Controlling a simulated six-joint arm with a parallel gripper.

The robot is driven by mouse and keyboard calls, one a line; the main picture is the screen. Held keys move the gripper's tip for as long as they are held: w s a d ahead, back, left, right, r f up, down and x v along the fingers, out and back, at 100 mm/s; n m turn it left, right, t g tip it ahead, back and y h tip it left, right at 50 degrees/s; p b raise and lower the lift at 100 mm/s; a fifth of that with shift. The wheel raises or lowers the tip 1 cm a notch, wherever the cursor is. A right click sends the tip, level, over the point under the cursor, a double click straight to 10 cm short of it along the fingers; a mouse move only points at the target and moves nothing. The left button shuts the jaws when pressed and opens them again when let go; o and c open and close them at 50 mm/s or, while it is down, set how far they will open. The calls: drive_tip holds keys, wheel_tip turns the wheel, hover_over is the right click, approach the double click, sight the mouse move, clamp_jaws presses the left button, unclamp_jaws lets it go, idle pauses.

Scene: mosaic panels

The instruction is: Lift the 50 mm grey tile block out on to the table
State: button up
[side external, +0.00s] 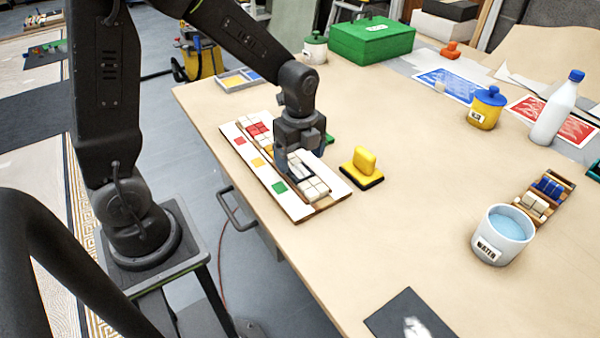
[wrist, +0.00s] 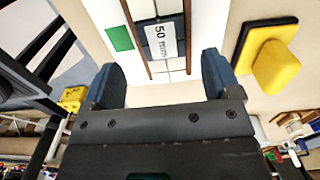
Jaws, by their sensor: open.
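The grey tile block (wrist: 162,40), with a white "50 mm" label, sits in the channel of the mosaic panel (side external: 295,208) between its white borders. It lies in line with white tiles. My gripper (side external: 299,165) is low over the panel, pointing down, with its jaws open. In the wrist view the fingers of my gripper (wrist: 163,80) stand wide apart, and the block shows beyond them, between their lines. In the side view my fingers partly hide the block, and I cannot tell whether they touch it.
A yellow-handled block on a black base (side external: 363,165) stands close to the right of the panel. A water cup (side external: 502,235) and a tile rack (side external: 545,195) are farther right. A dark mat (side external: 410,315) lies at the front. The table between them is clear.

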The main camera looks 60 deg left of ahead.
sight(300, 171)
drive_tip(key=f, duration=0.4)
drive_tip(key=shift+w+a+f, duration=0.1)
drive_tip(key=shift+w+a, duration=0.05)
drive_tip(key=shift+a, duration=0.05)
drive_tip(key=shift+c, duration=0.3)
